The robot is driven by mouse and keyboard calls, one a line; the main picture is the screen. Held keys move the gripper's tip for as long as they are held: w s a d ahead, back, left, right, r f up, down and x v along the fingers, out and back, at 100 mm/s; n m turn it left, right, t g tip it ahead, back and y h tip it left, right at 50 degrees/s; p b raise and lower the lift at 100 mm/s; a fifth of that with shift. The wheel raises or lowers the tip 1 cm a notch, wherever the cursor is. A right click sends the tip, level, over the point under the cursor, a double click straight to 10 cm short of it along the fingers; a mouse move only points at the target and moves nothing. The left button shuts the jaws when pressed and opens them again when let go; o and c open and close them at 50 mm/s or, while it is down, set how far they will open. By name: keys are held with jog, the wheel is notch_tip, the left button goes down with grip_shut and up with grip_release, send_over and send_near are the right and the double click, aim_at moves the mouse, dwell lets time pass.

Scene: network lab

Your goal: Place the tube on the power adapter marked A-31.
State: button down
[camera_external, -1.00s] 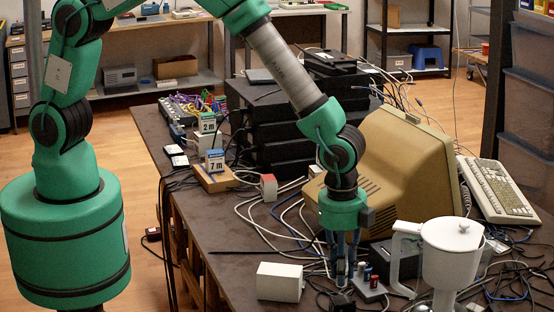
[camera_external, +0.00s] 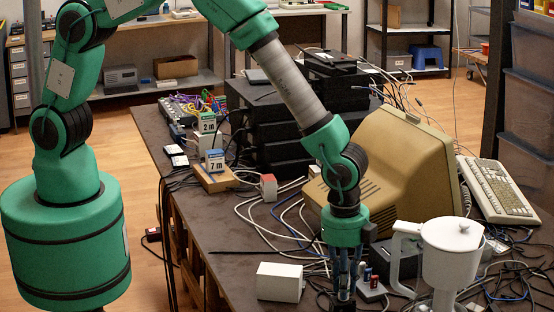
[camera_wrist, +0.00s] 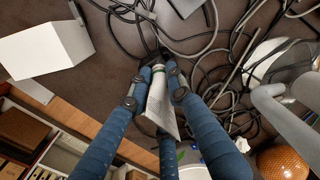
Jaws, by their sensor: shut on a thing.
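My gripper (camera_external: 344,294) points straight down near the table's front edge, between the white box and a small grey stand. I cannot read any A-31 marking. Whether the tube touches the block cannot be told. In the external view, the fingers hide the tube.
A white box (camera_external: 280,282) stands close left of my gripper. A grey stand with small red and blue cylinders (camera_external: 370,281) is close right. A white jug-like appliance (camera_external: 450,250) stands further right. Loose cables (camera_wrist: 225,75) cover the table around. A beige monitor (camera_external: 395,165) is behind.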

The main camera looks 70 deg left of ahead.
jog(key=shift+f, duration=0.1)
jog(key=c, duration=1.6)
grip_release()
jog(key=r, duration=0.4)
jog(key=r+p, duration=0.1)
jog(key=r, duration=0.3)
jog(key=r+p, duration=0.1)
jog(key=r, duration=0.3)
jog(key=shift+s+r, duration=0.15)
jog(key=shift+s, duration=0.2)
